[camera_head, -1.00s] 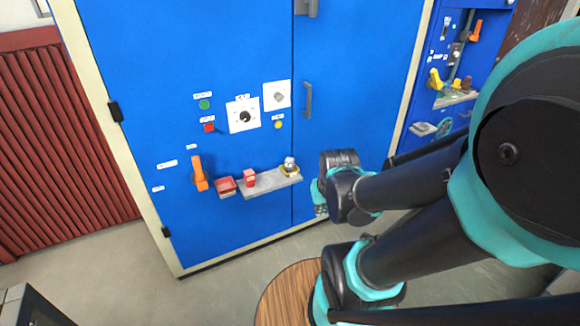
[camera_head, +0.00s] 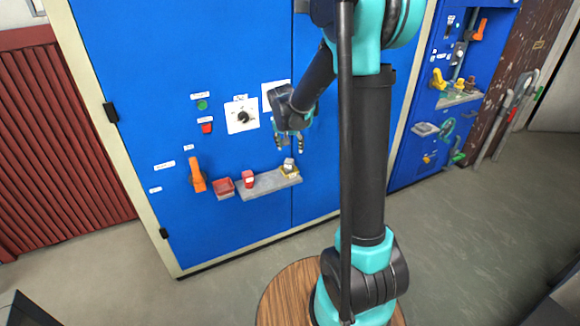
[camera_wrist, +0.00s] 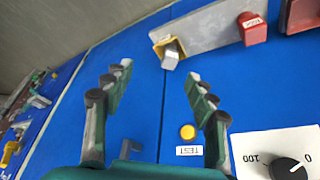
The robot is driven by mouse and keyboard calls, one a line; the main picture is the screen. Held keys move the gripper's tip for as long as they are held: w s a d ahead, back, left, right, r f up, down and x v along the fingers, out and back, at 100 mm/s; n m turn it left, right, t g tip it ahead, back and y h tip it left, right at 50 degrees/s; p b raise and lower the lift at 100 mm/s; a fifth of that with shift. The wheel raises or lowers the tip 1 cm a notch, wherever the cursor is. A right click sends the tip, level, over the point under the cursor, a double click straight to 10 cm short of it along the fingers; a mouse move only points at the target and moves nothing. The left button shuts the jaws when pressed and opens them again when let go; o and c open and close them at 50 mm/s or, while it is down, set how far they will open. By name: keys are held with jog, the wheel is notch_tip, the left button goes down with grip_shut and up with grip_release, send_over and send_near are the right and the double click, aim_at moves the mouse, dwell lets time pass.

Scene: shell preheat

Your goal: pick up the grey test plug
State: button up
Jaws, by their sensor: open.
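The grey test plug (camera_head: 289,162) stands in a yellow holder (camera_head: 290,173) at the right end of a grey shelf (camera_head: 262,185) on the blue cabinet. In the wrist view the plug (camera_wrist: 171,58) shows beyond my fingertips, roughly in line with the gap between them. My gripper (camera_head: 289,147) is open and empty, just above the plug in the head view. It also shows in the wrist view (camera_wrist: 158,74), its two fingers apart in front of the blue door. The plug's lower end is hidden in the holder.
A red block (camera_head: 248,179) and a red tray (camera_head: 223,188) sit left of the plug along the shelf. An orange handle (camera_head: 197,175) sticks out further left. A dial (camera_head: 243,116) and a yellow button (camera_wrist: 187,131) are above the shelf.

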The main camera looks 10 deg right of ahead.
jog(key=m, duration=0.1)
send_near(289, 161)
jog(key=x, duration=0.5)
jog(key=shift+a+f, duration=0.3)
jog(key=shift+d+x, duration=0.15)
jog(key=shift+x, duration=1.2)
jog(key=shift+d+x, duration=0.15)
jog(key=shift+x, duration=1.25)
jog(key=shift+r, duration=0.1)
grip_shut()
